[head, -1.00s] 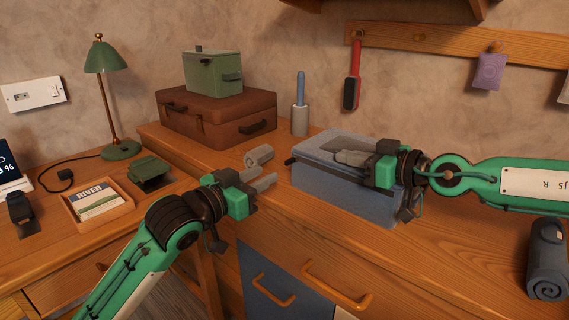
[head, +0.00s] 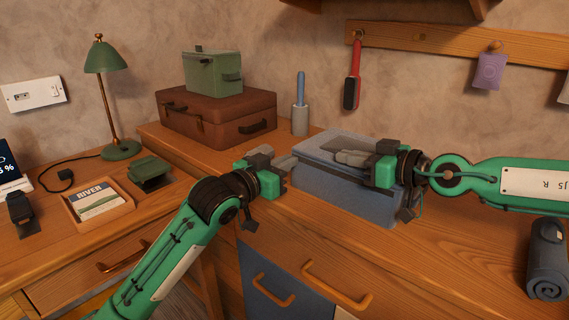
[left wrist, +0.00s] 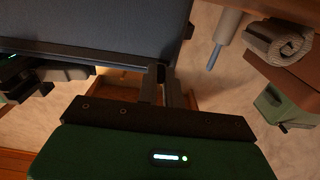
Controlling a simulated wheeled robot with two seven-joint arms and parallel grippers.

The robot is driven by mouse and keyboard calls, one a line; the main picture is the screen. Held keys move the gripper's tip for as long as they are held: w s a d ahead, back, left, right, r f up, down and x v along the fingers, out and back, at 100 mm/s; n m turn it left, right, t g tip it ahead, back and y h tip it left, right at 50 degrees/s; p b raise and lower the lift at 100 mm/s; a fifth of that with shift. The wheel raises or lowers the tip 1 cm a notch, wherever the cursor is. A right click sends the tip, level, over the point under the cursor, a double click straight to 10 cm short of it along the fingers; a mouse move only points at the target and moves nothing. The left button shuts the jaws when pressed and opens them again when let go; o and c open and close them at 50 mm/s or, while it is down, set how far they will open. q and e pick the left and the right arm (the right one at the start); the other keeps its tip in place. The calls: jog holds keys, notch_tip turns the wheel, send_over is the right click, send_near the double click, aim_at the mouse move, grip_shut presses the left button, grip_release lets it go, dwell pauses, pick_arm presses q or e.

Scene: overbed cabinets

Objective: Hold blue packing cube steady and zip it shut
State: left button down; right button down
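The blue packing cube (head: 345,196) sits on the wooden top, its lid lying flat over it. My right gripper (head: 350,158) is over the lid with its fingers together, resting on it or just above; it holds nothing visible. My left gripper (head: 288,163) is at the cube's left end. In the left wrist view its fingers (left wrist: 165,88) are close together around a small dark tab, apparently the zipper pull (left wrist: 160,72), beside the cube's edge (left wrist: 90,48). The pull is hidden in the head view.
A brown suitcase (head: 215,118) with a green case (head: 212,73) on it stands behind left. A rolled grey-blue cloth (head: 548,262) lies far right. The top in front right of the cube is clear.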

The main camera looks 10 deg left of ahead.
pick_arm(q)
jog(key=s+d, duration=0.4)
jog(key=d, duration=0.2)
jog(key=s+d, duration=0.4)
jog(key=d, duration=0.2)
jog(key=s+d, duration=0.5)
jog(key=d, duration=0.1)
jog(key=shift+d, duration=0.4)
jog(key=c, duration=1.6)
grip_release()
jog(key=shift+d, duration=0.1)
jog(key=shift+o, duration=0.3)
jog(key=shift+w, duration=0.1)
jog(key=shift+a, duration=0.2)
